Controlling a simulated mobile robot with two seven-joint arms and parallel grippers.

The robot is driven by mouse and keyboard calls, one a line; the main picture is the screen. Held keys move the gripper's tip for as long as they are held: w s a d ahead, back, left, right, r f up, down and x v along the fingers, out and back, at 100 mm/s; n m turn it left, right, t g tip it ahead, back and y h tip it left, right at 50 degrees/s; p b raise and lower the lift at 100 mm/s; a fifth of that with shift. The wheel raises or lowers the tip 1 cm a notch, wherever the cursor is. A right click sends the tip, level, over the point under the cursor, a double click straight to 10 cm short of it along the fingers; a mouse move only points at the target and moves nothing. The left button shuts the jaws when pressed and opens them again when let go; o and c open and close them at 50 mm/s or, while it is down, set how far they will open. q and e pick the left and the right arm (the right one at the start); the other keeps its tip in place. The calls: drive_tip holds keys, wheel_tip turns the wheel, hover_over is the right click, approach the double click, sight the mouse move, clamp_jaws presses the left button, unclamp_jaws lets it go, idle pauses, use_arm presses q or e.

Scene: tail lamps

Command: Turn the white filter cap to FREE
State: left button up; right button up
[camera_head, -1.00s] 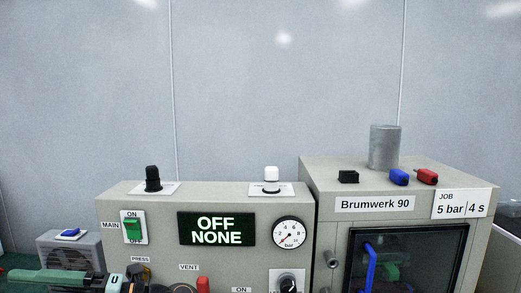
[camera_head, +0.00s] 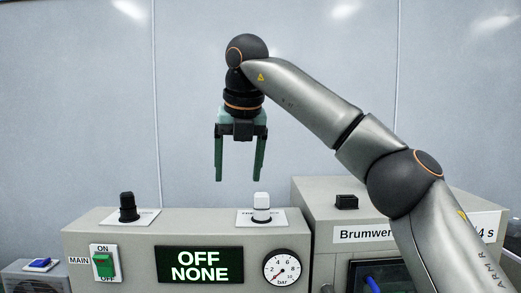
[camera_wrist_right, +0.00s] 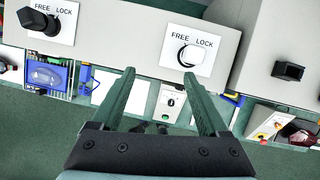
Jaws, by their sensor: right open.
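The white filter cap (camera_head: 262,206) stands upright on a white label plate on top of the grey control box (camera_head: 130,240). In the right wrist view the white cap (camera_wrist_right: 189,54) sits under the words FREE on the left and LOCK on the right. Which word it is turned to I cannot tell. My right gripper (camera_head: 239,178) is open and empty, pointing down above the box, a little left of the white cap and higher. In the right wrist view the fingertips (camera_wrist_right: 160,78) show just short of the cap. My left gripper is not in view.
A black cap (camera_head: 128,207) with its own FREE and LOCK plate stands left on the box. A black block (camera_head: 346,202) sits on the Brumwerk 90 machine (camera_head: 330,215) at right, partly hidden by my right arm. The display (camera_head: 200,264) reads OFF NONE.

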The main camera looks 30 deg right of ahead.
sight(262, 194)
drive_tip(key=s+d+r+m+h, duration=0.1)
drive_tip(key=s+d+r+m, duration=0.15)
drive_tip(key=d, duration=0.25)
drive_tip(key=shift+n, duration=0.45)
drive_tip(key=x, duration=1.1)
drive_tip(key=shift+w+a+f, duration=0.2)
drive_tip(key=shift+w+f, duration=0.1)
drive_tip(key=shift+f, duration=0.05)
drive_tip(key=shift+c, duration=0.3)
